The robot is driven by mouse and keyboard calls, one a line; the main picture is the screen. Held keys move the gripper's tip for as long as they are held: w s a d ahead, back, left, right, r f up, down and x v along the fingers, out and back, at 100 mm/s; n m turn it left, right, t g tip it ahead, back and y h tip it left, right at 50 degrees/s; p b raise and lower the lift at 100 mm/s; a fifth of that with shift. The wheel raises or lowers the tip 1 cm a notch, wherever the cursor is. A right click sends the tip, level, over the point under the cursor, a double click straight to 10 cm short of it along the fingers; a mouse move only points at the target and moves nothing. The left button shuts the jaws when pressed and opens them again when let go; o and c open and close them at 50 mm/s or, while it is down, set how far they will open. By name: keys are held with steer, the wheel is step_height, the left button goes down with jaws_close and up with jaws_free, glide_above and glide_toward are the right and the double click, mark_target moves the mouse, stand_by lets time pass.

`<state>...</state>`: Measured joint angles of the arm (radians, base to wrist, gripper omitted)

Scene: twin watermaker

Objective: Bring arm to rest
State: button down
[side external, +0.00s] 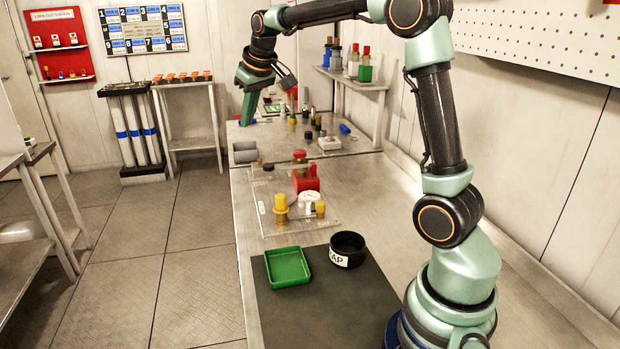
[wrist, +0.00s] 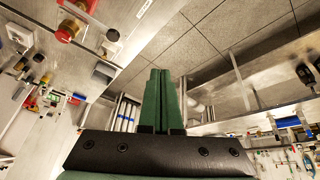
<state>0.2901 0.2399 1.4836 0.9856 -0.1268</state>
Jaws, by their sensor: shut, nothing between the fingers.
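My gripper (side external: 247,119) hangs from my raised, extended arm at the far end of the workbench (side external: 375,215). Its green fingers point down, near the far left edge of the bench. In the wrist view my gripper (wrist: 160,75) shows its two green fingers together, with nothing held between them. I cannot tell from the side view whether the fingertips touch the bench.
A green tray (side external: 287,267) and a black bowl (side external: 347,250) sit on a dark mat (side external: 330,310) near my base. A clear plate with yellow, white and red parts (side external: 305,180) lies mid-bench. Small bottles and parts crowd the far end. The right of the bench is clear.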

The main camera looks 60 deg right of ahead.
steer(key=s+a+f+n, duration=0.1)
steer(key=s+a+f, duration=0.1)
steer(key=s+a, duration=0.5)
steer(key=s+a+f+y, duration=0.1)
steer(key=s+a, duration=0.6)
steer(key=s, duration=0.7)
steer(key=shift+a+f+n+t, duration=0.4)
steer(key=shift+f, duration=0.25)
stand_by(2.0)
